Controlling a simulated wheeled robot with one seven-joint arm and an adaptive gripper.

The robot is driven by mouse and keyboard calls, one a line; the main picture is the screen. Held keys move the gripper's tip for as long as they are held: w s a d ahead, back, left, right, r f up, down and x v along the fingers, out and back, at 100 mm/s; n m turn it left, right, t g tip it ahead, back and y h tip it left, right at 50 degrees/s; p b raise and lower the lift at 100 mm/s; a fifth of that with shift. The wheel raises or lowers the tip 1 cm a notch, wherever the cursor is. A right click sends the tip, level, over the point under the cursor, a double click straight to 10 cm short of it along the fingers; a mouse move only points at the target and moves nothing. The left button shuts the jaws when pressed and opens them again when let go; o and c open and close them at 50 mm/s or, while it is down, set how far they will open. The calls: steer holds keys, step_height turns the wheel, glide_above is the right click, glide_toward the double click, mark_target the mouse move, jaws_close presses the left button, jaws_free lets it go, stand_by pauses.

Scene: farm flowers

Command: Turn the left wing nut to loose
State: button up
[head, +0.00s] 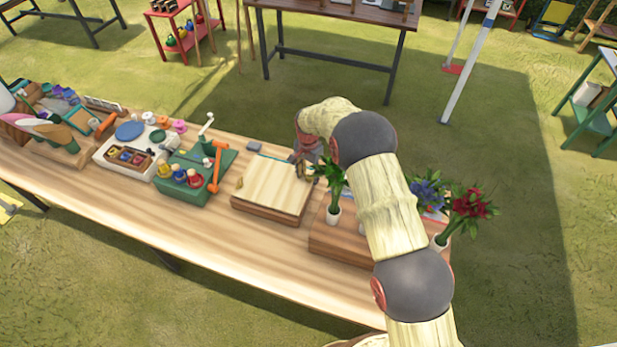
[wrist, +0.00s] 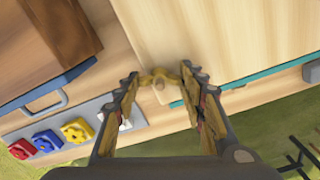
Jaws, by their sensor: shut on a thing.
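A flat pale wooden press board (head: 275,183) lies on the long table. A small brass wing nut (head: 239,182) stands at its left edge in the head view. My gripper (head: 303,168) is at the board's far right corner in the head view, partly hidden by my arm. In the wrist view, my gripper (wrist: 163,78) has its fingertips on both sides of a second brass wing nut (wrist: 160,83) at the board's edge. The fingers are shut on its wings. Which way this nut is turned cannot be told.
A green box (head: 208,175) with an orange lever (head: 216,170) stands to the left. In the wrist view, colored knobs (wrist: 77,130) and a blue-edged wooden box (wrist: 50,90) lie left of the fingers.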

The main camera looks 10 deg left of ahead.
steer(key=n+b, duration=0.1)
steer(key=n, duration=0.3)
steer(key=shift+n, duration=0.3)
steer(key=n+b, duration=0.1)
steer(key=n, duration=0.4)
steer(key=n+b, duration=0.1)
steer(key=n, duration=0.5)
steer(key=shift+w, duration=0.1)
steer(key=n, duration=0.5)
steer(key=shift+r, duration=0.1)
steer(key=n, duration=0.4)
steer(key=shift+n+b, duration=0.4)
steer(key=n, duration=0.5)
steer(key=shift+n, duration=0.3)
steer(key=n, duration=0.4)
steer(key=shift+n, duration=2.4)
